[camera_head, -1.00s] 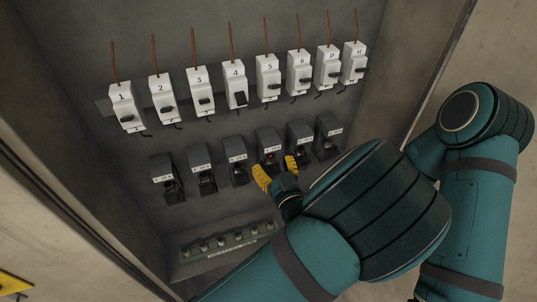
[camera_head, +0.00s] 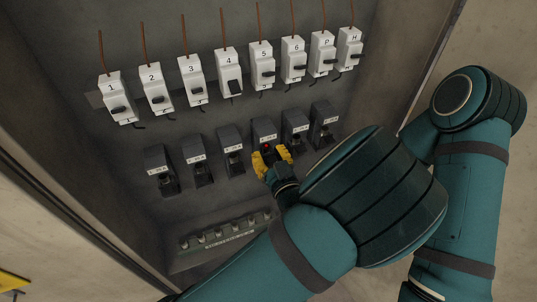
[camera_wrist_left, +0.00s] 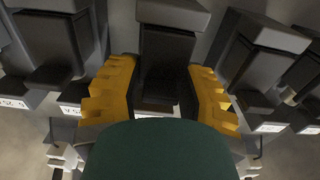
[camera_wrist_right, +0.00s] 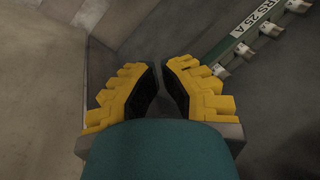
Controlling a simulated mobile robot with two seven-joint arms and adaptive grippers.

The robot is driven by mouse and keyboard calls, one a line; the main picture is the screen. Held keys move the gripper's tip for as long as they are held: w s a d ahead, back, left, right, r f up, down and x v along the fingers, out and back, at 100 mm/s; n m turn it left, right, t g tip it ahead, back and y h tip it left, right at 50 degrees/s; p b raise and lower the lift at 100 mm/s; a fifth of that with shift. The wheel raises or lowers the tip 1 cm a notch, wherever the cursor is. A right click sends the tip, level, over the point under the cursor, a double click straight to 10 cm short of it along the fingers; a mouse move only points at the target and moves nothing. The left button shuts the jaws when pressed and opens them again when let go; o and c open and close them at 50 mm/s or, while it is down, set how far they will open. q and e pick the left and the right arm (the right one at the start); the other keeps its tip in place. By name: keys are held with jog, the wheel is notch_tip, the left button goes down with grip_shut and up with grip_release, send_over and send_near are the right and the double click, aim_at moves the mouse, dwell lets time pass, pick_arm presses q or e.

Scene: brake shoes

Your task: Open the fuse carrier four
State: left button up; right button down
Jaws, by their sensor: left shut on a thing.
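A row of dark fuse carriers runs across the middle of the panel. The one fourth from the left, fuse carrier four (camera_head: 264,131), has a small red light on its front; its label is too small to read. My left gripper (camera_head: 271,158) has its yellow fingers on either side of this carrier's lower part. In the left wrist view the fingers (camera_wrist_left: 164,92) flank the dark carrier body (camera_wrist_left: 166,50) and are shut on it. My right gripper (camera_wrist_right: 166,78) shows only in its own wrist view, empty, with a gap between its fingertips.
White breakers, such as breaker 4 (camera_head: 229,72), with brown wires line up above the carriers. Neighbouring carriers (camera_head: 231,150) (camera_head: 295,128) stand close on both sides. A terminal strip (camera_head: 228,236) lies below. The cabinet's side wall (camera_head: 415,75) is at the right.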

pick_arm(q)
jog(key=shift+s+d+f+t+y+b, duration=0.15)
jog(key=shift+s+t+y+b, duration=0.3)
jog(key=shift+t+b, duration=1)
jog(key=shift+s+d+f+t+y+b, duration=0.15)
jog(key=shift+t+y+b, duration=0.35)
jog(key=shift+b, duration=1.9)
jog(key=t+b, duration=0.1)
jog(key=t+y+b, duration=0.1)
jog(key=b, duration=0.1)
jog(key=shift+s+d+f, duration=0.1)
jog(key=shift+s+f, duration=0.05)
jog(key=shift+s, duration=0.25)
jog(key=shift+s+d+t+b, duration=0.15)
jog(key=shift+t+b, duration=0.2)
jog(key=shift+t, duration=0.4)
jog(key=shift+s+f+y, duration=0.1)
jog(key=shift+y, duration=0.25)
jog(key=shift+s+f+t, duration=0.1)
jog(key=shift+s+t, duration=0.05)
jog(key=shift+t, duration=0.55)
jog(key=o, duration=1)
notch_tip(320, 180, up, 10)
jog(key=shift+f, duration=0.1)
